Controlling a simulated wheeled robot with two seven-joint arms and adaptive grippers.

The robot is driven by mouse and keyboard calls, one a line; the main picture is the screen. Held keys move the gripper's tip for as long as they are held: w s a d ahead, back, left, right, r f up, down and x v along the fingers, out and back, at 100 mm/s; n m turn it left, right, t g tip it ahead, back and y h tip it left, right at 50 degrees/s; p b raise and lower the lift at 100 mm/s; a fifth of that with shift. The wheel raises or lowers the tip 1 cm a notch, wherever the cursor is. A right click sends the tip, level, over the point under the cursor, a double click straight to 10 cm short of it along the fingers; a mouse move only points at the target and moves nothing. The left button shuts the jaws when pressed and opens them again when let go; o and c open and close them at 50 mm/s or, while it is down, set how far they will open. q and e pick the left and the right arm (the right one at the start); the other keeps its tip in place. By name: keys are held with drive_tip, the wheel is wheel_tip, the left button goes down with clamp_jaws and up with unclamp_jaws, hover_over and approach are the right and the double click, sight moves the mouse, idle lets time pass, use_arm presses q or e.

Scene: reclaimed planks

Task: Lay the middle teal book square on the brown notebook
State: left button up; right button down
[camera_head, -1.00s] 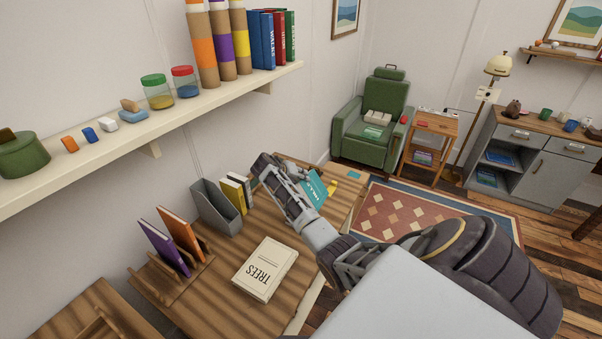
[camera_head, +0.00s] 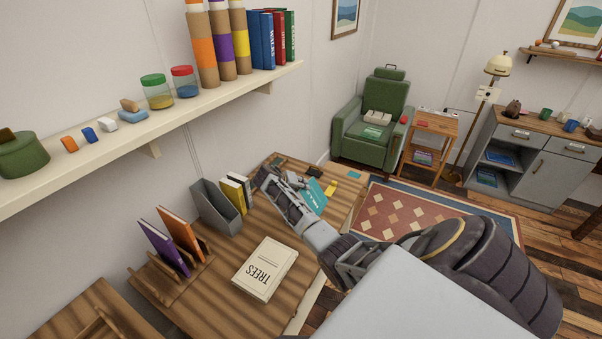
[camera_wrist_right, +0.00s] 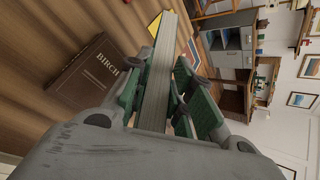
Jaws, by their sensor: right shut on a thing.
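The teal book (camera_head: 314,194) is held in my right gripper (camera_head: 283,192), over the far part of the desk in the head view. In the right wrist view the book (camera_wrist_right: 158,82) shows edge-on, its pale page block between the two fingers. The brown notebook (camera_wrist_right: 88,72), marked BIRCH, lies on the desk below and beside the held book in the wrist view. I cannot make out the notebook in the head view, where my right arm covers part of the desk. My left gripper is out of view.
A cream TREES book (camera_head: 265,268) lies nearer on the desk (camera_head: 225,285). A grey file holder (camera_head: 215,208) and a rack with purple and orange books (camera_head: 165,248) stand along the wall side. A yellow item (camera_head: 331,188) and a small dark item (camera_head: 314,171) lie at the far end.

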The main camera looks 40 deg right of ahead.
drive_tip(key=shift+f, duration=0.7)
drive_tip(key=c, duration=1.2)
unclamp_jaws()
drive_tip(key=shift+o, duration=0.2)
drive_tip(key=shift+f, duration=0.15)
drive_tip(key=shift+a+r, duration=0.2)
drive_tip(key=shift+a, duration=0.05)
drive_tip(key=v, duration=0.8)
idle(0.7)
drive_tip(key=shift+a+r, duration=0.15)
drive_tip(key=shift+r, duration=0.05)
idle(0.7)
drive_tip(key=shift+a, duration=0.2)
